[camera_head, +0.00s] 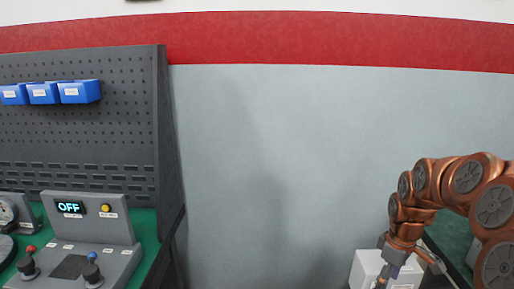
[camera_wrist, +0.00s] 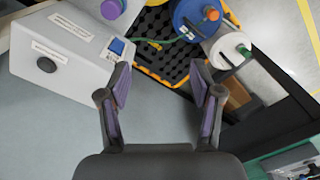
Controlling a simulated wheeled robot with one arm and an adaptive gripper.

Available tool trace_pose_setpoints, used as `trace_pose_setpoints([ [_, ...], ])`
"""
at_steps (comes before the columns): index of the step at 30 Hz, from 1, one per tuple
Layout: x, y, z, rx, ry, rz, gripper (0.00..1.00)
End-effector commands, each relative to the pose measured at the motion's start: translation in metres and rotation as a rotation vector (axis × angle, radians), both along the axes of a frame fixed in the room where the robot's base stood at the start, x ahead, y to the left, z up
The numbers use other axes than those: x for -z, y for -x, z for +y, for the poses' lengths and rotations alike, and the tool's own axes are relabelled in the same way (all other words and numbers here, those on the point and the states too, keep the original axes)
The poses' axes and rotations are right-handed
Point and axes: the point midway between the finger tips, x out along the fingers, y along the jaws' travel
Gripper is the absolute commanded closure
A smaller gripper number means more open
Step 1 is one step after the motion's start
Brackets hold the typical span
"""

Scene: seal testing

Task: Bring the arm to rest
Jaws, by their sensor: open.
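My arm, copper-coloured, reaches in from the right edge in the head view and bends down. My gripper (camera_wrist: 161,84) is open and empty in the wrist view, with its two fingers spread apart and nothing between them. In the head view the gripper (camera_head: 400,272) is low at the right, in front of a white box (camera_head: 366,266), and its tips are partly cut off by the lower edge.
A black perforated case (camera_wrist: 157,62), a blue round container (camera_wrist: 196,18) and a white cylinder (camera_wrist: 229,50) lie beyond the fingers. A labelled grey-white box (camera_wrist: 75,45) is at left. A control panel reading OFF (camera_head: 88,218) stands at the head view's left.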

Motion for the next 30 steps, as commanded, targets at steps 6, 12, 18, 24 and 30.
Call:
trace_pose_setpoints([
  [6,-0.04,0.039,0.053,0.065,-0.004,0.021,0.35],
  [12,-0.066,0.083,0.091,0.144,0.003,0.045,0.35],
  [18,-0.085,0.132,0.12,0.239,0.019,0.074,0.35],
  [24,-0.097,0.183,0.14,0.353,0.041,0.101,0.35],
  [30,-0.105,0.234,0.154,0.482,0.063,0.125,0.35],
])
